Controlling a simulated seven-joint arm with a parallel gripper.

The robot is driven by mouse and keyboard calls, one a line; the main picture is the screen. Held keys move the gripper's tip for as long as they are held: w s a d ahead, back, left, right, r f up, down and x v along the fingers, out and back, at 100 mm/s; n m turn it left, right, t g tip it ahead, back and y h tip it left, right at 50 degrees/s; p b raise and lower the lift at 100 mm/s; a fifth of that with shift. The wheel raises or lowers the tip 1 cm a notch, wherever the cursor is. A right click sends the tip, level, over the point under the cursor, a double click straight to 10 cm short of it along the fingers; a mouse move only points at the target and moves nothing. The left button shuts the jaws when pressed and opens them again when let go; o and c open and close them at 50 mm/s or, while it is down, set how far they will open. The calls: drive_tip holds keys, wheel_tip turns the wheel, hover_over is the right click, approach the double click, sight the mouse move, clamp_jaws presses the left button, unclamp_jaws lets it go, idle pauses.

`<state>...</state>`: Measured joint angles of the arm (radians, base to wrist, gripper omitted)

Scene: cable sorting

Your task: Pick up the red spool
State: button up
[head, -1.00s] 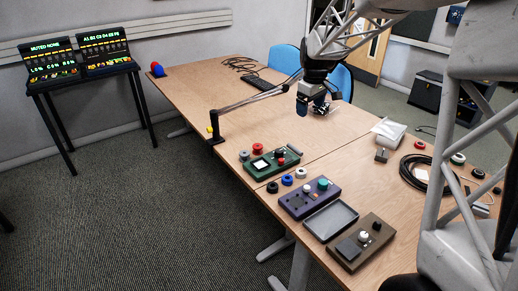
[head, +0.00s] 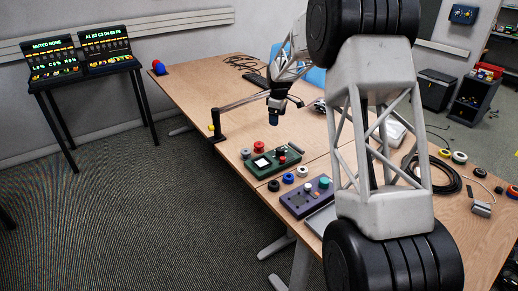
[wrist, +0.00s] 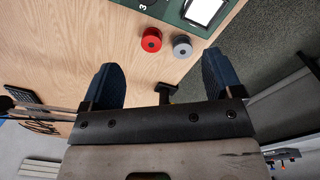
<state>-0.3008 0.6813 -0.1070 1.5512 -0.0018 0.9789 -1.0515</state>
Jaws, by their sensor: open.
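A red spool (head: 258,147) stands on the table beside the green panel, close to a grey spool (head: 245,154). In the wrist view the red spool (wrist: 151,39) lies beyond my fingertips, between their lines, with the grey spool (wrist: 183,46) to its right. My gripper (head: 274,118) is above the table, behind and slightly right of the red spool. In the wrist view my gripper (wrist: 162,75) has its two blue fingers wide apart, with nothing between them. Another red spool (head: 157,64) sits at the far left table corner with a blue one.
A black post (head: 216,128) with a thin boom stands at the table's left edge, close to the spools. The green panel (head: 272,160) and purple panel (head: 307,197) lie nearer the camera. A coiled black cable (head: 440,182) lies at right. The far tabletop is mostly clear.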

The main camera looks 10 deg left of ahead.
sight(259, 144)
drive_tip(key=w+a+f+n, duration=0.1)
drive_tip(key=w+a+f, duration=0.1)
drive_tip(key=a+f, duration=0.1)
drive_tip(key=w+a+f+n, duration=0.1)
drive_tip(key=w+a+f, duration=0.1)
drive_tip(key=f, duration=0.4)
drive_tip(key=w+a+f+n, duration=0.1)
drive_tip(key=w+a+f, duration=0.2)
drive_tip(key=a+f, duration=0.1)
drive_tip(key=shift+f, duration=0.25)
drive_tip(key=shift+f, duration=1.3)
drive_tip(key=shift+f, duration=0.1)
drive_tip(key=shift+a+f, duration=0.15)
drive_tip(key=shift+f, duration=2.35)
drive_tip(key=shift+c, duration=0.4)
drive_tip(key=c, duration=0.9)
drive_tip(key=shift+r, duration=0.15)
